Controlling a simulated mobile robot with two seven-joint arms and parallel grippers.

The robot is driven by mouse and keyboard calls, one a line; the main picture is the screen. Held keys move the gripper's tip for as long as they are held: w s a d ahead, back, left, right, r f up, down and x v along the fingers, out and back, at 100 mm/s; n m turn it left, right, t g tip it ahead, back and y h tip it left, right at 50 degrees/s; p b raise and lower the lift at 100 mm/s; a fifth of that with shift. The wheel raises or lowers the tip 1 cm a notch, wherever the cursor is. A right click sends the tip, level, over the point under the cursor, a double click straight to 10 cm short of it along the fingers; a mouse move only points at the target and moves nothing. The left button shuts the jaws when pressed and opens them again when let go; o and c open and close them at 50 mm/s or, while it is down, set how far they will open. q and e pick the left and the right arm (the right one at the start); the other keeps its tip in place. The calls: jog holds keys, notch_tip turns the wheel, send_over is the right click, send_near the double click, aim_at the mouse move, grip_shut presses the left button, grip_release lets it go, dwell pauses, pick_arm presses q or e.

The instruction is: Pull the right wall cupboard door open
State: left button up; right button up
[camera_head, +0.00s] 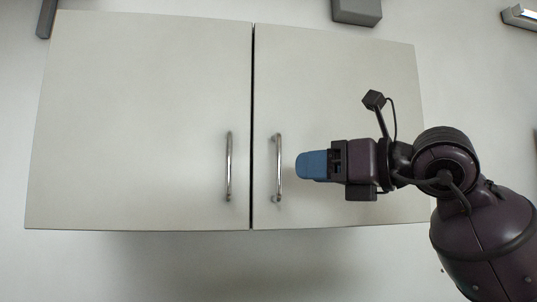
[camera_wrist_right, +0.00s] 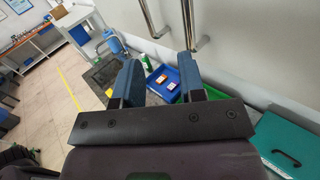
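The right wall cupboard door (camera_head: 340,85) is shut, flush beside the left door (camera_head: 140,100). Its upright metal bar handle (camera_head: 278,165) is near its left edge, low on the door. My right gripper (camera_head: 300,165) points left, its blue fingertips just right of this handle and apart from it in the head view. In the right wrist view the gripper (camera_wrist_right: 159,66) is open, with an empty gap between its two blue fingers. Two bar handles show beyond the fingertips; the nearer one (camera_wrist_right: 188,18) is partly hidden by the right finger. My left gripper is not in view.
The left door has a matching handle (camera_head: 229,166). A grey box (camera_head: 357,11) is on the wall above the cupboard. Below, in the right wrist view, are a blue tray (camera_wrist_right: 157,88) with small items and a green case (camera_wrist_right: 290,145).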

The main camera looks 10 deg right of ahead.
aim_at(281, 152)
jog(key=w+a+r+h, duration=0.1)
jog(key=w, duration=0.2)
jog(key=w+a+r+m+t+h+p, duration=0.1)
jog(key=w, duration=0.2)
jog(key=w+a+r+t+h, duration=0.1)
jog(key=w, duration=0.2)
jog(key=shift+w+a+r+m+p, duration=0.25)
jog(key=shift+a+r+m+p, duration=0.05)
jog(key=shift+a, duration=0.1)
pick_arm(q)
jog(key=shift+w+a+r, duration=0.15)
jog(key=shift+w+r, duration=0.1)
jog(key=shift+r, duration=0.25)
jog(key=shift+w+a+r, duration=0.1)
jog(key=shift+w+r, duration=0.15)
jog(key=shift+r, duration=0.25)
pick_arm(e)
jog(key=c, duration=0.6)
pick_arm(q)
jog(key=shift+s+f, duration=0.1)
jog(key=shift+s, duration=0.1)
pick_arm(e)
grip_shut()
